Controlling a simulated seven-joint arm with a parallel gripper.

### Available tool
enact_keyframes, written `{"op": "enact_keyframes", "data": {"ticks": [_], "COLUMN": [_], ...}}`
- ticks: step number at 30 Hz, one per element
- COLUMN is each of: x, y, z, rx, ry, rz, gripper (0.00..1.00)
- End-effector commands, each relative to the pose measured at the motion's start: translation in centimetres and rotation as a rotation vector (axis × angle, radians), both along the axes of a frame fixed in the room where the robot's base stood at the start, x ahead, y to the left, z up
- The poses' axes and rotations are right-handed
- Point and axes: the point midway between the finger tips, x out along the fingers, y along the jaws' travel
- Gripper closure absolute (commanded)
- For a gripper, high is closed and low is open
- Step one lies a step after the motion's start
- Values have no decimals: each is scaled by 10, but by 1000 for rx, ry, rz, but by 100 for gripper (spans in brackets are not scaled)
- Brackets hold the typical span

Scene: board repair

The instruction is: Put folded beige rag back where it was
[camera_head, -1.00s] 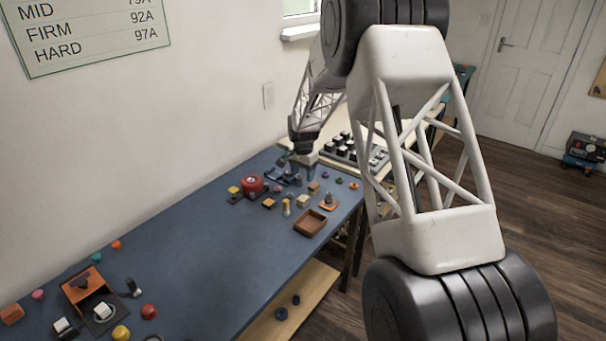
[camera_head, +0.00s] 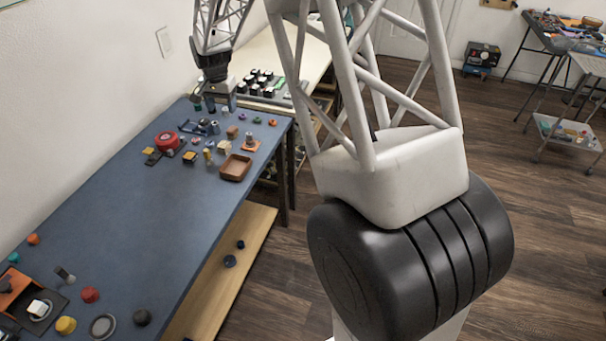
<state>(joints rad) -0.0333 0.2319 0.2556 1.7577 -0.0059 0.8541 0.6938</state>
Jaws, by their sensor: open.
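My gripper (camera_head: 211,106) is at the far end of the blue-topped bench (camera_head: 150,225), low over or near its surface. It is open, and its fingers are small and partly lost among the dark items around it. I cannot make out a folded beige rag for certain. A small beige-tan item (camera_head: 232,131) stands on the bench just in front of and to the right of my gripper, but it looks like a block and is too small to tell.
A brown tray (camera_head: 236,167) and a red round item (camera_head: 168,142) sit near the far end, with several small parts around them. A pale table (camera_head: 290,55) with dark-capped items stands beyond. The bench's middle is clear. Several coloured knobs lie at its near end.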

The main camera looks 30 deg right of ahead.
Motion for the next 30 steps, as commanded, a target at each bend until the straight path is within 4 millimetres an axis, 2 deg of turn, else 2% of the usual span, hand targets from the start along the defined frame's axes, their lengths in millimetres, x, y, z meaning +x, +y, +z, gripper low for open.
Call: {"op": "enact_keyframes", "data": {"ticks": [1,6,15,21,30], "x": [-12,-52,-127,-180,-260], "y": [-1,-6,-12,-16,-21], "z": [12,46,95,120,146], "rx": [-1,-3,-12,-18,-32], "ry": [-6,-23,-53,-70,-98], "rz": [15,69,166,230,325], "gripper": [37,37,37,37,37]}}
